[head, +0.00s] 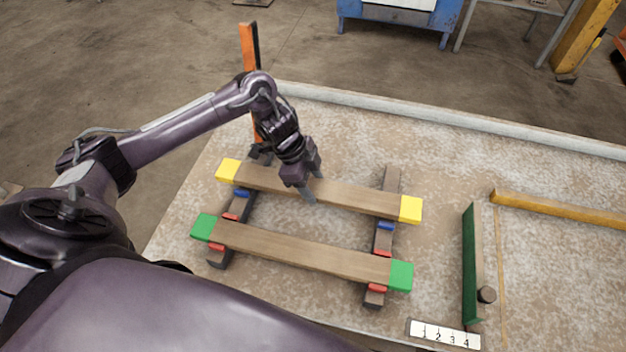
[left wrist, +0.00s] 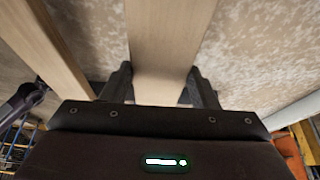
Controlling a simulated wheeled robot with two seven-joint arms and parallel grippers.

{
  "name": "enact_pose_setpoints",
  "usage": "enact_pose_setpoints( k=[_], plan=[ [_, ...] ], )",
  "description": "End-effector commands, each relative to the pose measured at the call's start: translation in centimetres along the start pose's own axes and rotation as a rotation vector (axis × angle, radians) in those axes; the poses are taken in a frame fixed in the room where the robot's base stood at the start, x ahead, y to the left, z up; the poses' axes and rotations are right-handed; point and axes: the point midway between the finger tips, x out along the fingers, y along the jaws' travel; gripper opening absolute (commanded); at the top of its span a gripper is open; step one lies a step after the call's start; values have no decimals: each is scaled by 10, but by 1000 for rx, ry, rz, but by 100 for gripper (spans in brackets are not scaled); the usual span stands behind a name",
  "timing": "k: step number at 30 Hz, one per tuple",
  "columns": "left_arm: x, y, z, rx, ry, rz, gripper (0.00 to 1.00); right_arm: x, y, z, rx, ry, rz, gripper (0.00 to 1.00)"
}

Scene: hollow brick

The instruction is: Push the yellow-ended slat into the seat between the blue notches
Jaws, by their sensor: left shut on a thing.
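The yellow-ended slat (head: 350,195) is a wooden bar with yellow ends, crossing above two dark rails, the left one (head: 220,257) and the right one (head: 391,180). My left gripper (head: 307,192) is shut on it near its middle; in the left wrist view the fingers (left wrist: 160,85) stand on either side of the slat (left wrist: 168,40). Blue marks show on the left rail (head: 242,192) and right rail (head: 385,226), just on the near side of the slat. I cannot tell whether it is seated or slightly raised. My right gripper is out of view.
A green-ended slat (head: 300,250) lies nearer, across the same rails beside red marks. An orange upright (head: 248,50) stands behind my left arm. A green board (head: 469,265), a yellow bar (head: 560,209) and a numbered plate (head: 445,334) are at the right.

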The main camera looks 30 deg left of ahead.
Motion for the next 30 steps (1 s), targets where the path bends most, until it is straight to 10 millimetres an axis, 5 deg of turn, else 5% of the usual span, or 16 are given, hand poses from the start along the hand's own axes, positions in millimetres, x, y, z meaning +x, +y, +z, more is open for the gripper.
enact_pose_setpoints(
  k=[30],
  plan=[
    [8, 0, 3, 0, 2, -2, 21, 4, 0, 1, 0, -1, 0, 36]
  ],
)
